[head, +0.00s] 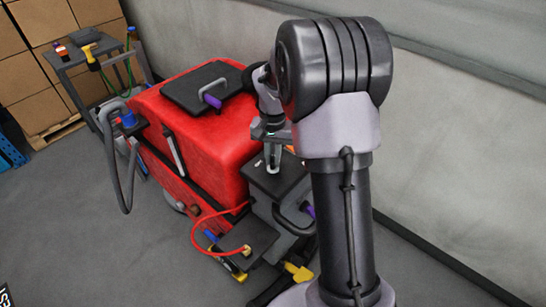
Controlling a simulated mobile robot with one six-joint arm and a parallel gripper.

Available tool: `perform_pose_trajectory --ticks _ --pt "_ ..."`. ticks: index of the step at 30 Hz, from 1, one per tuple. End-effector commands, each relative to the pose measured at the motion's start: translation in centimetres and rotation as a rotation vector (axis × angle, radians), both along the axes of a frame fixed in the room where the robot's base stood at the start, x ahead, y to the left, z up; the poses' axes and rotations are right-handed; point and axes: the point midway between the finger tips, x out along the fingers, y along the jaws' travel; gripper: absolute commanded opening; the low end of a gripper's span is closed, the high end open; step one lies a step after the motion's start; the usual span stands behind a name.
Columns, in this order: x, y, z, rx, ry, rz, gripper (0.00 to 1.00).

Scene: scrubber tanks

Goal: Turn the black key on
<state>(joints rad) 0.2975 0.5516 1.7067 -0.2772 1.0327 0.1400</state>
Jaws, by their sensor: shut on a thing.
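A red floor scrubber (205,125) stands left of my arm. A dark grey control box (278,180) is at its rear, below my gripper. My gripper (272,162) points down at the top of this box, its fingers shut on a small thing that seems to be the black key. The key is too small and too covered by the fingers to make out, so I cannot tell which way it is turned. My arm hides the right side of the box.
A black lid (202,84) with a handle lies on the red tank. A red hose (210,222) runs to a low black platform with yellow parts (298,271). A tool cart (85,55) and cardboard boxes (30,75) stand back left. A grey wall is behind; floor at left is clear.

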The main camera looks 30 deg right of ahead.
Motion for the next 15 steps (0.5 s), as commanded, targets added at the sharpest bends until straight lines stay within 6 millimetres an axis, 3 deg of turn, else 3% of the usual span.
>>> perform_pose_trajectory --ticks 7,8,11,15 --pt "0.08 -0.03 0.13 0.000 -0.003 -0.001 0.00" --pt "0.08 -0.03 0.13 0.000 -0.003 -0.001 0.16" --pt "0.07 -0.02 0.11 -0.001 -0.002 -0.001 0.34" --pt "0.04 -0.01 0.07 0.000 -0.001 -0.001 0.34"
